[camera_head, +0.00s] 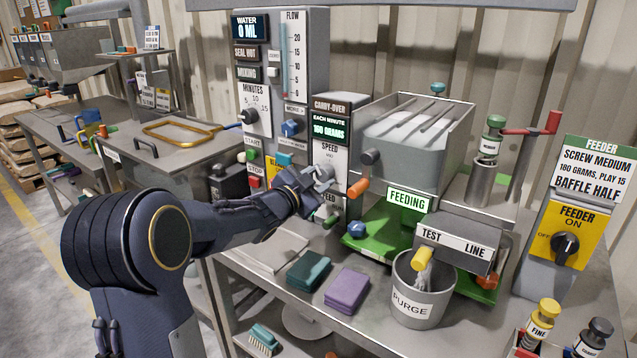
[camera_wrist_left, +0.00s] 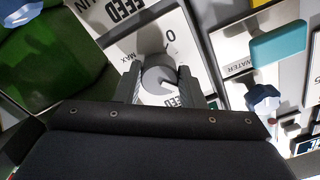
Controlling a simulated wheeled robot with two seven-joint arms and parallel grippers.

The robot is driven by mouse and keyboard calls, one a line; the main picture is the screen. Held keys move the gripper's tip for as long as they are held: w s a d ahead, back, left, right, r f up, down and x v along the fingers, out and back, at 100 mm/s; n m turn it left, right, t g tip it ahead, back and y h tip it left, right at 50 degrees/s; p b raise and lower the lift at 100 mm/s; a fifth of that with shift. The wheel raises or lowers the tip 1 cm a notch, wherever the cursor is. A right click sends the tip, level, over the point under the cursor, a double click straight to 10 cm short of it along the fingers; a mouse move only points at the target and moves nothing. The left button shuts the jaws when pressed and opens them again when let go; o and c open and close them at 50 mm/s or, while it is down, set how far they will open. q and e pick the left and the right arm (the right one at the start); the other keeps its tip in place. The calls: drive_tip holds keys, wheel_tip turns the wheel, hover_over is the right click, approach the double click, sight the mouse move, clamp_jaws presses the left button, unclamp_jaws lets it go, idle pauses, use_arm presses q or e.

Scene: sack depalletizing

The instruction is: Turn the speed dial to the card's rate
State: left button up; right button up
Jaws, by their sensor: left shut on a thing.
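The grey speed dial (camera_head: 325,173) sits on the white SPEED panel of the feed column. My left gripper (camera_head: 312,184) is shut on it from the front. In the left wrist view the dial (camera_wrist_left: 158,76) lies between the two fingers (camera_wrist_left: 160,88), with a 0 mark close by and the rest of the scale partly hidden. The lit display (camera_head: 330,130) above the dial appears to read 160 grams each minute. My right gripper is not in view.
The steel hopper (camera_head: 455,135) and FEEDING sign (camera_head: 408,200) stand right of the dial. A blue knob (camera_head: 291,127) is on the left column.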

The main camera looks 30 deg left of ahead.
use_arm(q)
drive_tip(key=shift+f, duration=0.1)
drive_tip(key=o, duration=1)
drive_tip(key=shift+s, duration=0.1)
drive_tip(key=s, duration=0.7)
drive_tip(key=shift+s+a, duration=0.3)
drive_tip(key=shift+a, duration=0.05)
